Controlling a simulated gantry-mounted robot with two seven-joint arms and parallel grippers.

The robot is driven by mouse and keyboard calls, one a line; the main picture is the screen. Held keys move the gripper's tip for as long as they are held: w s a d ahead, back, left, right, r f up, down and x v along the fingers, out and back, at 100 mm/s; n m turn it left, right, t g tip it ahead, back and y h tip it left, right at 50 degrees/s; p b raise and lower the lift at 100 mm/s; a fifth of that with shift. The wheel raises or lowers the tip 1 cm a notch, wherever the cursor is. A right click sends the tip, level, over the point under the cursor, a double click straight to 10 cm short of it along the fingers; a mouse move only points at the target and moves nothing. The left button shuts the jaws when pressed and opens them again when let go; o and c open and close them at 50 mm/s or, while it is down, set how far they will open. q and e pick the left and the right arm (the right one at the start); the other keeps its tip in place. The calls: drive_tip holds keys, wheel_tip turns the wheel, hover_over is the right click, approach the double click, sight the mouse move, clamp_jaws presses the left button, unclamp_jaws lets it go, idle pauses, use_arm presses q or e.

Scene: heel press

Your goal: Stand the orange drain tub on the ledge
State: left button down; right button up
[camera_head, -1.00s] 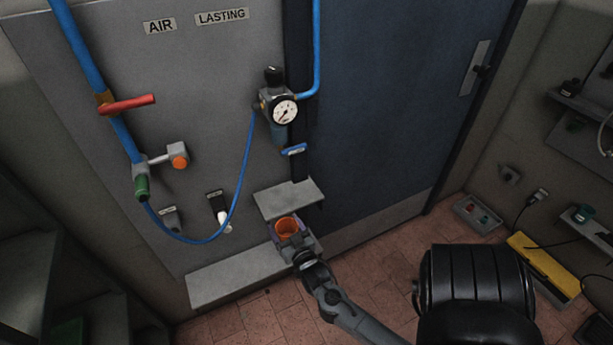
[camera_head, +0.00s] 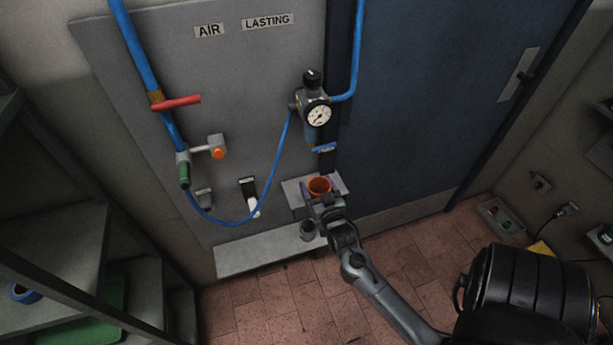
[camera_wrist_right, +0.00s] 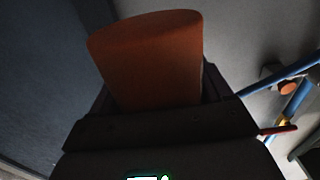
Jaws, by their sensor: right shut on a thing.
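The orange drain tub (camera_head: 319,185) is a small open-topped cup, seen from above in the head view. My right gripper (camera_head: 321,194) is shut on it, with a finger on each side. The tub overlaps the small upper grey ledge (camera_head: 294,192) beneath the gauge unit. I cannot tell whether its base touches the ledge. In the right wrist view the tub (camera_wrist_right: 150,62) fills the space between the fingers, its base hidden. My left gripper is not in view.
The gauge (camera_head: 319,115) hangs above the upper ledge. A slack blue hose (camera_head: 275,170) loops to its left. A shelf unit (camera_head: 60,235) stands at left.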

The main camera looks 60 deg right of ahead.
drive_tip(key=b+x, duration=0.1)
drive_tip(key=x, duration=0.9)
drive_tip(key=shift+w+d, duration=0.25)
drive_tip(key=shift+w+d+f+b, duration=0.1)
drive_tip(key=shift+f+b, duration=0.1)
drive_tip(key=shift+f, duration=0.35)
drive_tip(key=shift+w+d+f+b, duration=0.1)
drive_tip(key=shift+f+b, duration=0.05)
drive_tip(key=shift+f, duration=0.35)
drive_tip(key=shift+s+a+f, duration=0.15)
drive_tip(key=shift+a+f, duration=0.05)
drive_tip(key=shift+f, duration=0.35)
wheel_tip(320, 180, down, 3)
drive_tip(key=shift+f+b, duration=0.2)
drive_tip(key=shift+b, duration=0.4)
drive_tip(key=shift+d+f, duration=0.1)
drive_tip(key=shift+f, duration=0.1)
drive_tip(key=shift+w, duration=0.2)
drive_tip(key=shift+d, duration=0.1)
